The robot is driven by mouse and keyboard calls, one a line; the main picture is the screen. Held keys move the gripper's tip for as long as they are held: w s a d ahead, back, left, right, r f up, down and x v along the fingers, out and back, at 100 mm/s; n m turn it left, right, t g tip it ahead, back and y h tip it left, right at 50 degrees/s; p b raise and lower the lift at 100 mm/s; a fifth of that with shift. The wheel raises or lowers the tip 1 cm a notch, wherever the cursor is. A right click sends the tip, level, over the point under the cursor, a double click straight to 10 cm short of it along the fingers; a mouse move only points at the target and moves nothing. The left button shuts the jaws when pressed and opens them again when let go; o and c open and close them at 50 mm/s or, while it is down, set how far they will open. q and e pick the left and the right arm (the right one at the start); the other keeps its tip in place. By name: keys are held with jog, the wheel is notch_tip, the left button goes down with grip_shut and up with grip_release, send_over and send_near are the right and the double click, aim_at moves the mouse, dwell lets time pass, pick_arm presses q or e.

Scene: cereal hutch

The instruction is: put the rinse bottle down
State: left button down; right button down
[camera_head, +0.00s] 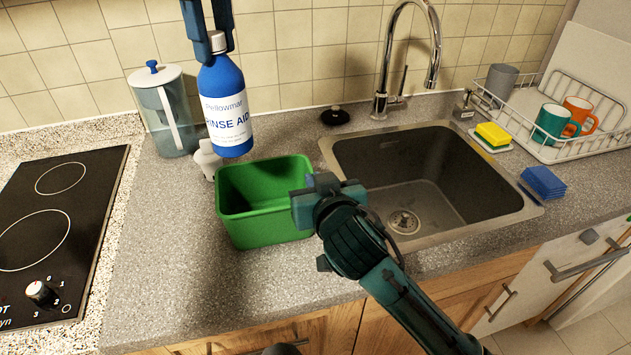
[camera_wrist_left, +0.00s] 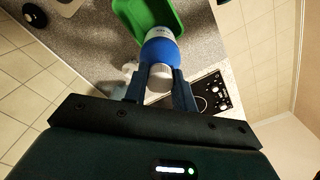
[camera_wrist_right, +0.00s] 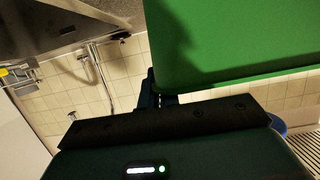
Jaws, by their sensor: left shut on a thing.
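The rinse bottle (camera_head: 226,105) is blue with a white label and a white cap, and it is upright. My left gripper (camera_head: 209,40) is shut on its cap end from above. In the left wrist view the bottle (camera_wrist_left: 160,48) sits between the two fingers, with the counter beyond it.
The green tub (camera_head: 262,228) stands on the counter left of the sink (camera_head: 425,225). A filter jug (camera_head: 165,115) and a white object (camera_head: 207,160) are beside the bottle. The hob (camera_head: 55,230) is at left. Counter in front of the jug is clear.

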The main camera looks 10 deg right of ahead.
aim_at(223, 85)
dwell(0.5)
pick_arm(q)
jog(key=shift+w+f, duration=0.35)
jog(key=shift+f, duration=0.2)
notch_tip(223, 85, down, 18)
jog(key=shift+r, duration=0.1)
jog(key=shift+f, duration=0.2)
jog(key=c, duration=1.1)
grip_release()
jog(key=shift+c, duration=0.2)
notch_tip(223, 85, up, 12)
jog(key=shift+r, duration=0.15)
